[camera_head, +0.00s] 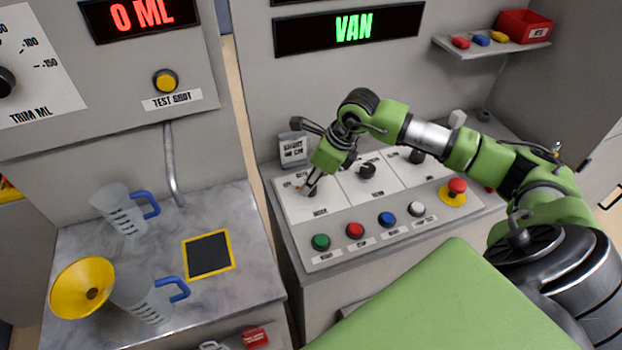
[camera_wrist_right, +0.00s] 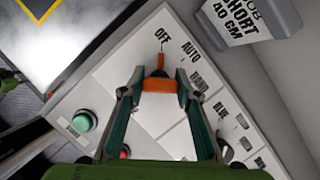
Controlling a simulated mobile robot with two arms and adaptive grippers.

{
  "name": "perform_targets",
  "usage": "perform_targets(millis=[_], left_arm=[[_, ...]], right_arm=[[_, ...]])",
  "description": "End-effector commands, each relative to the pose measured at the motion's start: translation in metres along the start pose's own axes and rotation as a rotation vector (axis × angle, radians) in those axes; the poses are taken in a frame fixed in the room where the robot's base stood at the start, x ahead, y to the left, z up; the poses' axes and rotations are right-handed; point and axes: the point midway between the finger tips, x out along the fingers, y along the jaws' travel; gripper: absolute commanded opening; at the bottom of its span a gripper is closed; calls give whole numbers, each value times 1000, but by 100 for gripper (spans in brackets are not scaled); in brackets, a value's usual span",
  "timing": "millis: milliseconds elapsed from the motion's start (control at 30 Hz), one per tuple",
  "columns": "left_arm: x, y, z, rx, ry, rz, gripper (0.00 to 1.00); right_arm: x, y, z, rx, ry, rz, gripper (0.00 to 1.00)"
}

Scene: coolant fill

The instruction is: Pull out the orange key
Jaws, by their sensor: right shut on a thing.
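The orange key (camera_wrist_right: 158,86) is in the right wrist view, at the left part of the white control panel (camera_wrist_right: 150,115). Its narrow end points towards the OFF label, beside AUTO and HAND. My right gripper (camera_wrist_right: 161,80) is shut on the key's wide part, one finger on each side. In the head view my right gripper (camera_head: 312,190) reaches down to the panel's left section. The key is mostly hidden there. I cannot tell how deep the key sits in its switch. My left gripper is not in view.
Black knobs (camera_head: 367,171) stand right of the gripper. Green (camera_head: 320,242), red, blue and white buttons line the front, with a red emergency stop (camera_head: 457,186) at right. A grey JOB box (camera_head: 292,150) stands behind. Two jugs (camera_head: 122,210) and a yellow funnel (camera_head: 82,287) are at left.

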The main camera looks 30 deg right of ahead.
Motion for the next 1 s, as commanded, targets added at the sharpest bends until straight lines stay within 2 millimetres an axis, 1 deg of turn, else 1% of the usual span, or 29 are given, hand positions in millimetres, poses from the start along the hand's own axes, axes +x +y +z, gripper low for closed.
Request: perform_targets(millis=[33, 133, 467, 1000], left_arm=[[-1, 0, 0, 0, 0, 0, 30], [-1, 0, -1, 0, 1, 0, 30], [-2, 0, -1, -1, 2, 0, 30], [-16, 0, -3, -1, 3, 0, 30]], right_arm=[[-4, -1, 3, -1, -6, -3, 16], [-5, -1, 4, -1, -7, -4, 16], [-6, -1, 4, 0, -5, -3, 16], [-30, -1, 13, -1, -5, -3, 16]])
